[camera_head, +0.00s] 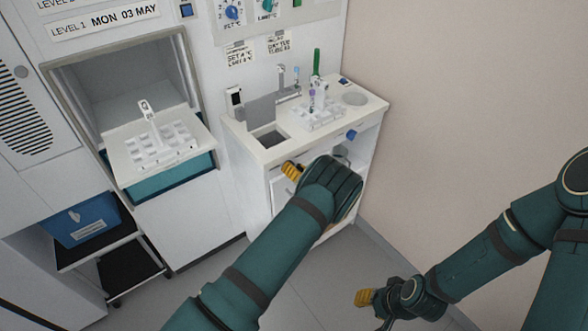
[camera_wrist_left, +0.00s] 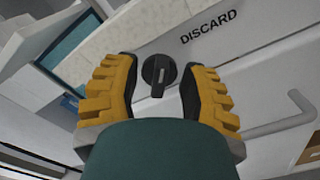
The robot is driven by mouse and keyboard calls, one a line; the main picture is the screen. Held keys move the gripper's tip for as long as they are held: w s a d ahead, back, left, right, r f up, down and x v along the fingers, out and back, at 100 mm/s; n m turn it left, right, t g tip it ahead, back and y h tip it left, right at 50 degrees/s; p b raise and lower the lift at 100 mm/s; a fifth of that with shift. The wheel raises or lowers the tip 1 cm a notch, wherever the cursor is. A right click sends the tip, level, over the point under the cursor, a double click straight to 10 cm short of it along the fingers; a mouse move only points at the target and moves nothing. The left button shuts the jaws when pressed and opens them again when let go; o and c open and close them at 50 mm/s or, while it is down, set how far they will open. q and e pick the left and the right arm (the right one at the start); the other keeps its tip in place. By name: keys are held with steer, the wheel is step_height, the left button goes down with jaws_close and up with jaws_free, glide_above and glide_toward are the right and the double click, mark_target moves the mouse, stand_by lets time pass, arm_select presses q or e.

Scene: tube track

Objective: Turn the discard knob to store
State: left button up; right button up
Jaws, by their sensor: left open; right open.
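The discard knob (camera_wrist_left: 158,74) is round and black with a pale mark, and its bar points toward the bottom of the left wrist view. The word DISCARD (camera_wrist_left: 209,27) is printed on the pale panel to its upper right. My left gripper (camera_wrist_left: 160,64) is open, with one yellow finger on each side of the knob and visible gaps between. In the head view my left gripper (camera_head: 292,171) is at the front of the counter, and its arm hides the knob. My right gripper (camera_head: 366,297) is low at the right, away from the counter; its fingers show only partly.
An open bay (camera_head: 137,75) with a white tray (camera_head: 124,168) is at the left. A pale handle (camera_wrist_left: 282,122) is right of the discard knob.

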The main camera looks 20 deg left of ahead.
arm_select(q)
steer(key=shift+o, duration=0.2)
jaws_close()
steer(key=shift+n, duration=0.3)
steer(key=shift+s+a+n+b, duration=0.1)
steer(key=shift+n+b, duration=1.35)
steer(key=shift+n, duration=1.1)
steer(key=shift+s+a+n+b, duration=0.1)
steer(key=shift+n+b, duration=1.3)
steer(key=shift+n, duration=1.1)
steer(key=shift+s+a+n+b, duration=0.1)
steer(key=shift+n+b, duration=1.35)
steer(key=shift+n, duration=1.1)
steer(key=shift+r, duration=0.1)
